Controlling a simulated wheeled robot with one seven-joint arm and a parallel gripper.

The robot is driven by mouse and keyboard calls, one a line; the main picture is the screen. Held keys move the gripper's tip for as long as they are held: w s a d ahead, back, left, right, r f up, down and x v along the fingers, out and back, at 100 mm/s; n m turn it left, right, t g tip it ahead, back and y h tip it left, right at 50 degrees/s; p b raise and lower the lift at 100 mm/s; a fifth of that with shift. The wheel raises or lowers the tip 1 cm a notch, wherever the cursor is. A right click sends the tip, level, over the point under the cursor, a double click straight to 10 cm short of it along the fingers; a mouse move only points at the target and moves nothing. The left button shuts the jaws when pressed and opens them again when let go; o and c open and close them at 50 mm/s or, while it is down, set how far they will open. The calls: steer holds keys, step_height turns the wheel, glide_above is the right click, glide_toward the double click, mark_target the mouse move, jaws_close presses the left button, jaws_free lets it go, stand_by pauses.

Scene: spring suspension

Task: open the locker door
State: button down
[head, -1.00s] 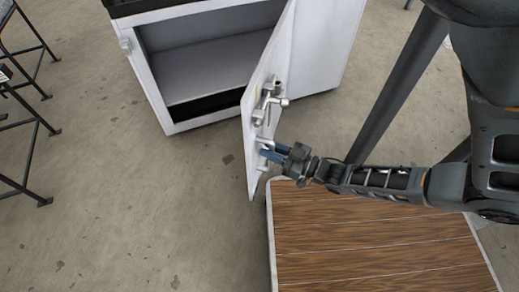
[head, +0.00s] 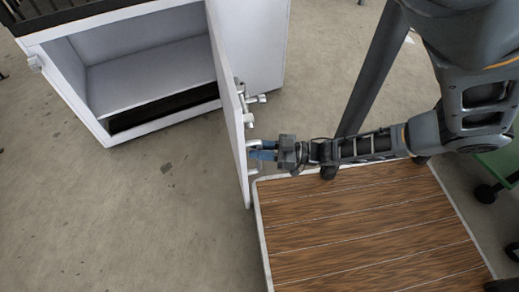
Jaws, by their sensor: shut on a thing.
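The white locker (head: 75,100) stands at the upper left in the head view. Its inside shows a shelf (head: 150,78) and a dark gap below it. The locker door (head: 228,115) is swung wide open and stands out toward me, seen nearly edge-on. A metal latch (head: 247,104) and a handle (head: 251,144) stick out from its right face. My gripper (head: 262,154) is at the handle, right of the door, with its blue fingers shut on it. The fingertips are partly hidden at the handle.
A wood-plank platform (head: 350,225) with a pale edge lies below my arm, close to the door's lower end. A green wheeled thing (head: 500,165) is at the right edge. The floor left of the door is clear.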

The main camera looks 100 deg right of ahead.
stand_by(0.3)
steer(key=c, duration=1.1)
jaws_free()
steer(key=shift+p+v, duration=0.45)
steer(key=shift+v, duration=3.45)
steer(key=shift+a, duration=0.1)
